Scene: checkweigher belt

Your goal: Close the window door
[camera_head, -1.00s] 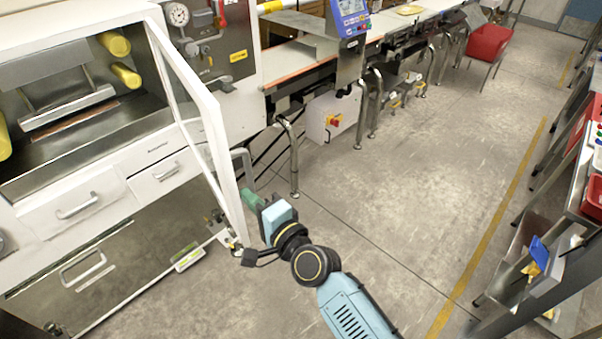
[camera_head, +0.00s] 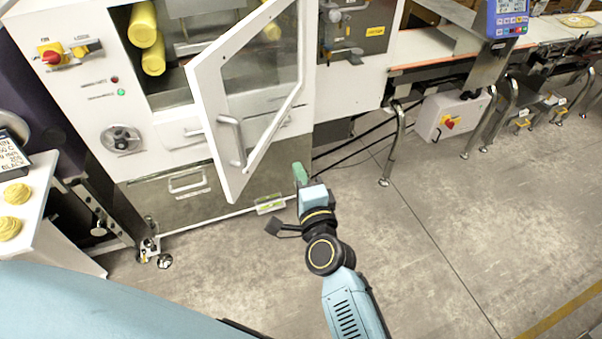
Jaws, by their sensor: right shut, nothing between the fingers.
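The window door (camera_head: 208,83) is a white-framed glass panel on the front of the white machine. It stands partly open, hinged at its right side, with its free left edge swung out toward me. A grey bar handle (camera_head: 231,140) is on its outer face. My right gripper (camera_head: 300,172) is shut and empty, with green fingertips, just to the right of the door's lower corner and in front of the machine's lower panel. I cannot tell whether it touches the door. My left gripper is not in view.
Yellow rolls (camera_head: 143,25) show inside the machine's opening. A drawer handle (camera_head: 187,181) is below. A conveyor belt (camera_head: 425,48) with metal legs runs to the right. A white table (camera_head: 42,180) with dough pieces stands at the left. The floor at right is clear.

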